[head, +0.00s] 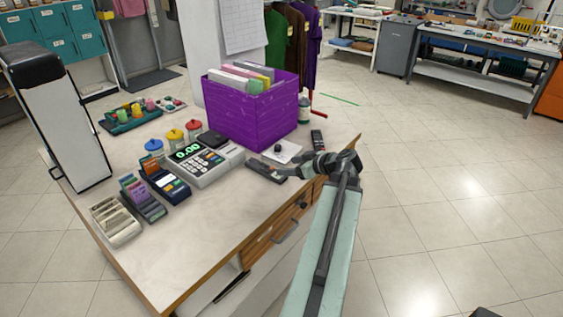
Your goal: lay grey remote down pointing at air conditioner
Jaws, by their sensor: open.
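A dark grey handheld object, likely the grey remote (318,139), lies on the counter near its right edge, beside the purple box. It is small here, and which end is its front cannot be told. My gripper (266,171) is low over the counter, in front of the cash register, with the jaws open. The remote lies behind and to the right of the jaws, apart from them. I see no air conditioner in this view.
The purple box (243,119) holds files. A cash register (196,161), card holders (143,199) and colored-lid jars (175,137) crowd the counter (190,235). A white paper (284,152) lies near the remote. The counter's front strip is clear.

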